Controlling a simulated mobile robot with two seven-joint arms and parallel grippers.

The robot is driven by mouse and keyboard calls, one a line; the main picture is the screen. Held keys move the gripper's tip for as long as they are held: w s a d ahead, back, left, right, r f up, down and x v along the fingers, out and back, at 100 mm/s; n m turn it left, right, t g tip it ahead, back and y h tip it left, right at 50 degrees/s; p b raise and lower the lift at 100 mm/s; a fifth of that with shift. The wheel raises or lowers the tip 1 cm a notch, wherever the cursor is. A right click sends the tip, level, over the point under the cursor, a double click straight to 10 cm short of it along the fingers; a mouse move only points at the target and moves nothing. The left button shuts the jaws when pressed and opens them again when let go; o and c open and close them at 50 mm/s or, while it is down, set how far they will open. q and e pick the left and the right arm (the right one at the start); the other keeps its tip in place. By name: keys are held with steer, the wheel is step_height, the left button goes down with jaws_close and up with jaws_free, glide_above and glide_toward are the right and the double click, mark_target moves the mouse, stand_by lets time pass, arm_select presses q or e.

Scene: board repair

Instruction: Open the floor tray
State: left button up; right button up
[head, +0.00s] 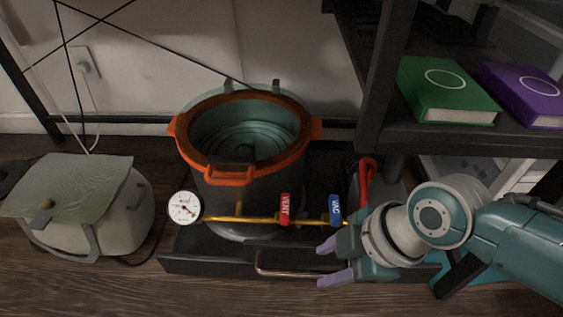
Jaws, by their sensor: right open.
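The floor tray (205,268) is a low, dark tray on the wood floor at the lower middle, with a long front panel. A metal bar handle (280,273) runs along the front panel. My right gripper (326,263) comes in from the right and is open. Its two pale purple fingertips are at the right end of the handle, one above and one below its line. I cannot tell whether they touch it. The handle's right end is partly hidden by the gripper. My left gripper is not in view.
A grey pot with an orange rim (240,175) stands behind the front panel. A gauge (184,207) and yellow pipe with red (285,209) and blue (335,209) valve handles cross before it. A shelf with books (445,95) overhangs right.

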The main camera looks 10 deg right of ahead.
mark_target(304, 272)
steer(key=b+x, duration=0.4)
steer(key=x, duration=0.2)
steer(key=shift+w+d+f, duration=0.1)
steer(key=shift+w, duration=0.05)
steer(key=shift+f+b, duration=0.3)
steer(key=shift+b, duration=0.15)
steer(key=shift+w, duration=0.1)
jaws_close()
stand_by(0.7)
